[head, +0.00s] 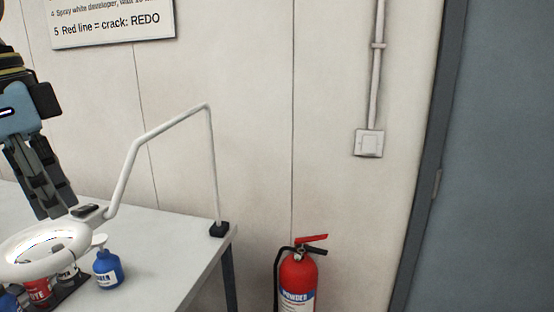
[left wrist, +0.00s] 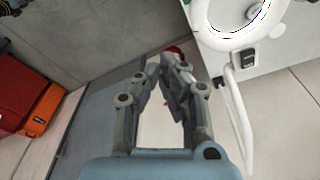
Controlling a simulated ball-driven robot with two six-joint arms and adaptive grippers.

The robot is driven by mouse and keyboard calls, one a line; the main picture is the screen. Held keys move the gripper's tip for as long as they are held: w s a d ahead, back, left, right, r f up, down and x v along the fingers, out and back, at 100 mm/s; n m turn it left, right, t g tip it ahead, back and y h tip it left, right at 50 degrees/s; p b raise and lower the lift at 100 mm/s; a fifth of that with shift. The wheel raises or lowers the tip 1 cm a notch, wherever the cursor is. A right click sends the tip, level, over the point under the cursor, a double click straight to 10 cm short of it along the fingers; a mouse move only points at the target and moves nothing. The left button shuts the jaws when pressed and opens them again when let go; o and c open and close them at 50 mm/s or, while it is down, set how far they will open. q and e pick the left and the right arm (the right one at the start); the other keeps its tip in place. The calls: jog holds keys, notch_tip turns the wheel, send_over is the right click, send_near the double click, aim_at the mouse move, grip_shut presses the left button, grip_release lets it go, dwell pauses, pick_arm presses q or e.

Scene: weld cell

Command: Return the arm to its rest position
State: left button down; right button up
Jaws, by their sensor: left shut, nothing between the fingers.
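My left gripper (head: 56,212) hangs at the left edge of the head view, fingers pointing down, above the table's back part and close behind the white ring lamp. Its fingers are shut with nothing between them. In the left wrist view the two grey fingers (left wrist: 162,66) come together at their tips. Part of my left arm is cut off by the head view's left edge. My right gripper is in neither view.
A white ring magnifier lamp (head: 40,262) on a bent arm is clamped to the light table (head: 165,262). A blue bottle (head: 107,270) stands beside it. A red fire extinguisher (head: 298,279) stands right of the table. Red-orange cases (left wrist: 35,105) show in the wrist view.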

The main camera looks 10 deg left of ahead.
pick_arm(q)
jog(key=s+d+f+n+t+y, duration=0.1)
jog(key=s+d+f+n, duration=0.15)
jog(key=s+f, duration=0.6)
jog(key=s+d+f+n+t+y, duration=0.1)
jog(key=s+f+n+t, duration=0.15)
jog(key=f, duration=1.05)
jog(key=s+a+f+n+g+b, duration=0.15)
jog(key=f+b, duration=0.35)
jog(key=f, duration=1.4)
jog(key=s+a+f+g+b, duration=0.15)
jog(key=f+b, duration=0.35)
jog(key=f, duration=1.3)
jog(key=s+f+b, duration=0.4)
jog(key=s+f, duration=0.5)
jog(key=f, duration=0.2)
jog(key=s+f+b, duration=0.4)
jog(key=s+f, duration=0.5)
jog(key=f, duration=0.3)
jog(key=shift+s+a+f+g, duration=0.15)
jog(key=shift+a+f+g, duration=0.15)
jog(key=shift+g, duration=0.15)
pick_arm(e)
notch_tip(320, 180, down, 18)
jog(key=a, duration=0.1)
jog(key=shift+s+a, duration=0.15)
